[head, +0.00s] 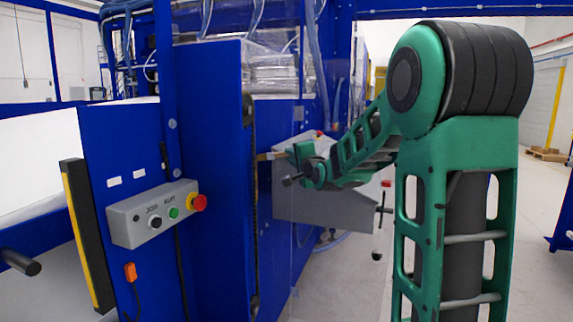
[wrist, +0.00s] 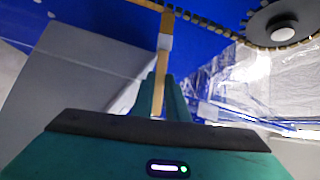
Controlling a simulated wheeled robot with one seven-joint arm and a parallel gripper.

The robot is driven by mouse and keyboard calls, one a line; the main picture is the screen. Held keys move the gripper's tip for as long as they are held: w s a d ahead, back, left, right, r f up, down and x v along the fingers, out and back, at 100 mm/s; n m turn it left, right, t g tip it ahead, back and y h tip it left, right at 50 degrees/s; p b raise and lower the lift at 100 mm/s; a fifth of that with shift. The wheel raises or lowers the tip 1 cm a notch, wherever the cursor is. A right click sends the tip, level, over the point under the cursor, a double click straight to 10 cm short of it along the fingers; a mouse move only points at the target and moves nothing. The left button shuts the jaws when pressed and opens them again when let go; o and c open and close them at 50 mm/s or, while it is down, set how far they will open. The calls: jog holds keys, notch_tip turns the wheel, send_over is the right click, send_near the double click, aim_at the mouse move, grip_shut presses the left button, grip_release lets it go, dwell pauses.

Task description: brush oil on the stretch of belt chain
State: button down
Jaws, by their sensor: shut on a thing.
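The belt chain (head: 254,210) runs upright along the edge of the blue machine in the head view. In the wrist view the chain (wrist: 207,18) crosses the top and bends around a dark sprocket (wrist: 284,33). My gripper (head: 295,152) is to the right of the chain's upper part and shut on a brush (head: 271,156). In the wrist view the tan brush handle (wrist: 160,75) stands between the fingers of my gripper (wrist: 162,88), with a pale band below the bristles. The bristle end overlaps the chain line; I cannot tell if it touches.
A grey control box (head: 155,213) with buttons and a red stop knob is on the machine's front. A larger grey box (head: 325,205) stands behind and below my gripper. A clear panel edge and hoses are close by. The floor at right (head: 540,210) is mostly open.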

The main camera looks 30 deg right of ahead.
jog(key=shift+s+d, duration=0.95)
jog(key=shift+s, duration=0.25)
jog(key=shift+s+d, duration=0.9)
jog(key=shift+s, duration=0.25)
jog(key=shift+s+d, duration=0.95)
jog(key=shift+s, duration=0.25)
